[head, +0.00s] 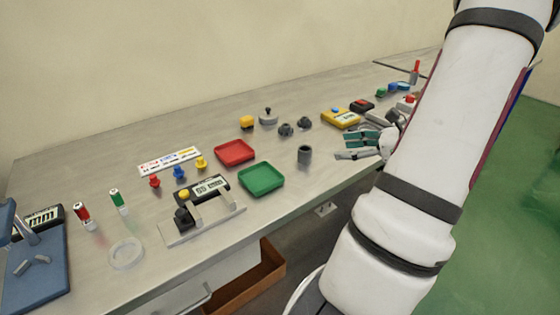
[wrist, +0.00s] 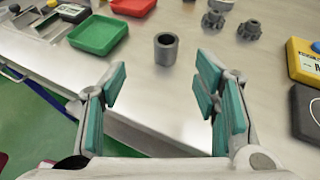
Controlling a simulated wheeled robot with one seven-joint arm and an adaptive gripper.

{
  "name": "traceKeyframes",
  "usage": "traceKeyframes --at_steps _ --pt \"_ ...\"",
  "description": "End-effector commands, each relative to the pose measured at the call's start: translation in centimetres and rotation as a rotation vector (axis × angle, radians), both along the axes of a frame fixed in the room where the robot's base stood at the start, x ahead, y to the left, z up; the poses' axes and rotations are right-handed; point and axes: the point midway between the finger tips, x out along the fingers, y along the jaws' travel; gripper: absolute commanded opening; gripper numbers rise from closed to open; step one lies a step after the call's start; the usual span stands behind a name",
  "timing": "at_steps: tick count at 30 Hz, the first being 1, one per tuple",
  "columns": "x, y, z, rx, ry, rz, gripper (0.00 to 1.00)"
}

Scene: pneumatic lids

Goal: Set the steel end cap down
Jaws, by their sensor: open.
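A dark grey cylinder (head: 304,154) with an open, hollow top stands upright on the bench near its front edge. It also shows in the wrist view (wrist: 166,54). I cannot tell for sure whether it is the steel end cap. A grey round piece with a knob (head: 268,117) sits farther back. My gripper (head: 352,146) is right of the cylinder in the head view. In the wrist view my gripper (wrist: 161,82) is open, with nothing between its green-padded fingers. The cylinder stands ahead of the fingertips, apart from them.
A green tray (head: 261,178) and a red tray (head: 235,152) lie left of the cylinder. Two dark knobbed fittings (wrist: 213,20) (wrist: 250,29) stand behind it. A yellow meter (wrist: 304,62) is at the right. The bench around the cylinder is clear.

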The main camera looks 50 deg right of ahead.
Motion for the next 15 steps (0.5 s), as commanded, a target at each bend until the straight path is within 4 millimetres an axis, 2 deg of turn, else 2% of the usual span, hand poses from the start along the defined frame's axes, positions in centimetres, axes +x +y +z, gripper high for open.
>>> traceKeyframes --at_steps 2,5,15 --pt "-0.1 -0.4 -0.4 0.012 -0.009 -0.022 0.56" --pt "0.9 -0.3 -0.8 0.014 -0.01 -0.022 0.56" --pt "6.4 0.7 -3.1 0.013 -0.009 -0.02 0.56"
